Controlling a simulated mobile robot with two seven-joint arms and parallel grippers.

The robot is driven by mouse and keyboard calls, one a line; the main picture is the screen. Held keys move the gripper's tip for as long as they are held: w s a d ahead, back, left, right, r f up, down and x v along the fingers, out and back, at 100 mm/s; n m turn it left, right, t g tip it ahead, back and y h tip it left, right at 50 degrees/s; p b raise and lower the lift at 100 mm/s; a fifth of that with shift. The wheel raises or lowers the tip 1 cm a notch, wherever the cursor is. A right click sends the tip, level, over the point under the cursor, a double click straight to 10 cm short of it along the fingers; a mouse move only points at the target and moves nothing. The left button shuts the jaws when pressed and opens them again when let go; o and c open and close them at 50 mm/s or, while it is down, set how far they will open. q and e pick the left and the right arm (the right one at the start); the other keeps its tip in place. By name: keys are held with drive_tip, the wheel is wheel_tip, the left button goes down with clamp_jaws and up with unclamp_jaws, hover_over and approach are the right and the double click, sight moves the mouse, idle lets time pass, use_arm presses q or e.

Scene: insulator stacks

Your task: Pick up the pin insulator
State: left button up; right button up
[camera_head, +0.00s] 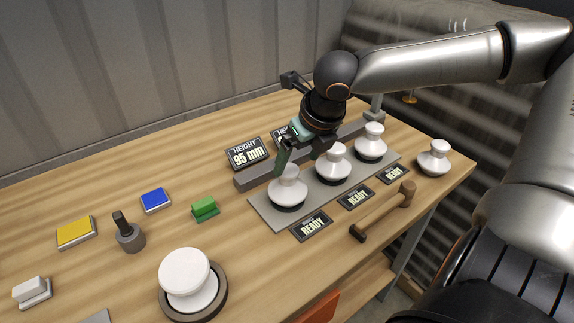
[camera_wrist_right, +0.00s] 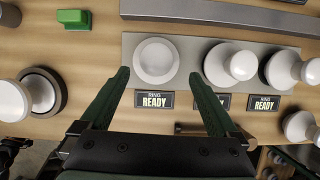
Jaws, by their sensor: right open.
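Three white insulators stand upright in a row on a grey plate (camera_head: 268,211): the left one (camera_head: 288,187), the middle one (camera_head: 333,163) and the right one (camera_head: 370,143). A larger white insulator (camera_head: 185,272) sits on a dark round base at the front, and another white one (camera_head: 433,158) stands at the table's right end. My right gripper (camera_head: 301,152) is open above the left insulator of the row. In the right wrist view, its green fingers (camera_wrist_right: 160,75) show on either side of that insulator's round top, with gaps on both sides.
Green (camera_head: 205,208), blue (camera_head: 156,199) and yellow (camera_head: 76,232) blocks and a dark peg (camera_head: 129,234) are left.

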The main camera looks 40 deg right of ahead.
sight(291, 171)
drive_tip(key=x, duration=0.1)
drive_tip(key=b+x, duration=0.1)
drive_tip(key=x, duration=0.2)
drive_tip(key=shift+w+a+f+b, duration=0.15)
drive_tip(key=shift+a+f+b, duration=0.1)
drive_tip(key=shift+f+b, duration=0.15)
drive_tip(key=shift+w+f, duration=0.2)
drive_tip(key=shift+f, duration=0.15)
drive_tip(key=shift+w+f, duration=0.15)
drive_tip(key=shift+f, duration=0.05)
clamp_jaws()
drive_tip(key=shift+r, duration=0.1)
idle(0.3)
